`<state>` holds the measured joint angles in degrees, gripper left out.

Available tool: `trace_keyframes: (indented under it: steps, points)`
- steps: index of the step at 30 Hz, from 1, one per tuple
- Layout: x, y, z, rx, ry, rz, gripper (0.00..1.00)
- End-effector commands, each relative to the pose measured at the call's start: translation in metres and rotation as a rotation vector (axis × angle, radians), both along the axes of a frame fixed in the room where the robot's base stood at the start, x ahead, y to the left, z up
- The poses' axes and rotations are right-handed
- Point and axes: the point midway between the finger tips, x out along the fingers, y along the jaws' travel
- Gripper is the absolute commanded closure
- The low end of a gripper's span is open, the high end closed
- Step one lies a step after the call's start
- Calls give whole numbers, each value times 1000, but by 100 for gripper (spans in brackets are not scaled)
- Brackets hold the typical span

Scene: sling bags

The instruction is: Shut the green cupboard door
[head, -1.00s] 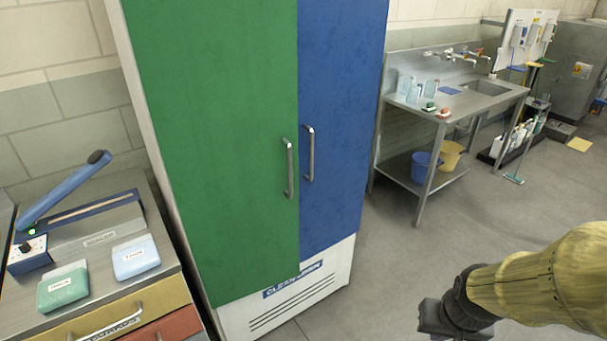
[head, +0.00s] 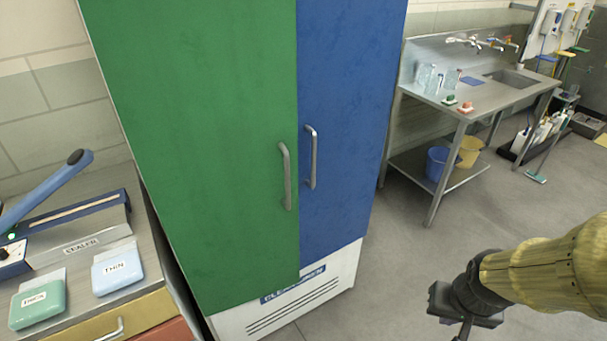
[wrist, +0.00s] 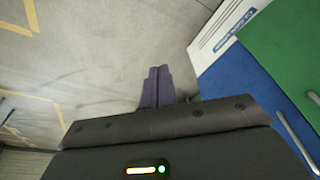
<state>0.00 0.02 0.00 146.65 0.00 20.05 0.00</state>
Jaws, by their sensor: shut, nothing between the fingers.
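The green cupboard door (head: 200,150) is the left leaf of a tall cupboard in the head view, with an upright metal handle (head: 286,176) near its right edge. It stands close to the plane of the blue door (head: 345,130). Its lower right corner overlaps part of the sign on the white base, so it may stand slightly proud; I cannot tell how wide any gap is. My gripper (head: 462,308) is low at the right, in front of the cupboard and apart from it. In the wrist view, the dark fingers (wrist: 157,88) are together and empty; the green door (wrist: 285,50) shows at upper right.
A steel bench with a sealer (head: 70,222) and drawers (head: 120,318) stands at left, close to the cupboard. A sink table (head: 450,120) with buckets (head: 470,150) below stands behind at right. The grey floor (head: 400,265) between cupboard and my arm is clear.

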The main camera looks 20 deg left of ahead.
Motion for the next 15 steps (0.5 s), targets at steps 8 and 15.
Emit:
trace_keyframes:
  steps: [8, 15]
  points:
    - [0, 0, 0, 0, 0, 0, 100]
    - [17, 6, -2, -18, -48, 81, 100]
